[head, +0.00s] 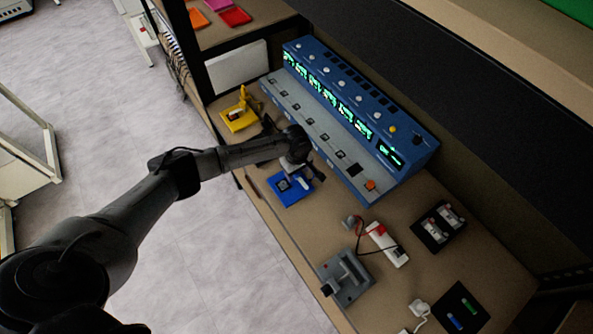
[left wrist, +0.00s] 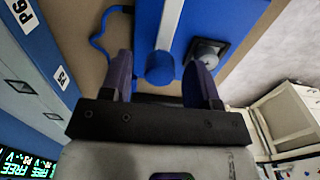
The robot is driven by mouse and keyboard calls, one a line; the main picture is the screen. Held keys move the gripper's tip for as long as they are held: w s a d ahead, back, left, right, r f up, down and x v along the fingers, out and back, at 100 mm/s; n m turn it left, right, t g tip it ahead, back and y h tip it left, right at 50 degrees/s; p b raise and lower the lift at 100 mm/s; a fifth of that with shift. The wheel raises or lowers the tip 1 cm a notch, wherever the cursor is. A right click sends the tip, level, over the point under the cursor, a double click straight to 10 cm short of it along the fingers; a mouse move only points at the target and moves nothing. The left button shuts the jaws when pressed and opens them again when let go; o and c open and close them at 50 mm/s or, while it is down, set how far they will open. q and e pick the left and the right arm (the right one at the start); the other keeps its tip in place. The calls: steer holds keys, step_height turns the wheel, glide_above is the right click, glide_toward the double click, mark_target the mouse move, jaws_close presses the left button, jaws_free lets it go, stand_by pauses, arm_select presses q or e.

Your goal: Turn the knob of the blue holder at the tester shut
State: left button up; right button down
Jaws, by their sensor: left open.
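The blue holder (head: 288,190) lies on the bench in front of the blue tester (head: 400,127). Its blue base also fills the upper part of the left wrist view (left wrist: 232,18), with a pale bar across it and a round blue knob (left wrist: 160,69) at the bar's near end. My left gripper (head: 311,177) is over the holder's right side in the head view. In the wrist view, my left gripper (left wrist: 160,60) is open, with one dark finger on each side of the knob. Gaps show between knob and fingers. My right gripper is not in view.
A yellow holder (head: 238,122) stands farther back on the bench. A grey fixture (head: 350,278), a white device with cables (head: 387,246) and black trays (head: 428,240) lie toward the front right. A dark square socket with a round grey part (left wrist: 207,52) sits beside the knob.

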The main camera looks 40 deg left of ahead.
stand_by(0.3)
arm_select(q)
steer(key=c, duration=0.9)
steer(key=shift+r+p, duration=0.15)
steer(key=shift+p, duration=0.45)
steer(key=shift+c, duration=0.2)
steer(key=m+p, duration=0.3)
steer(key=p, duration=0.5)
steer(key=shift+d+r, duration=0.1)
steer(key=shift+f+m+p, duration=0.2)
steer(key=shift+m+p, duration=0.15)
steer(key=shift+m, duration=0.85)
steer(key=m, duration=0.4)
steer(key=shift+p, duration=0.4)
steer(key=m, duration=0.4)
steer(key=shift+f, duration=0.1)
steer(key=shift+m, duration=2.2)
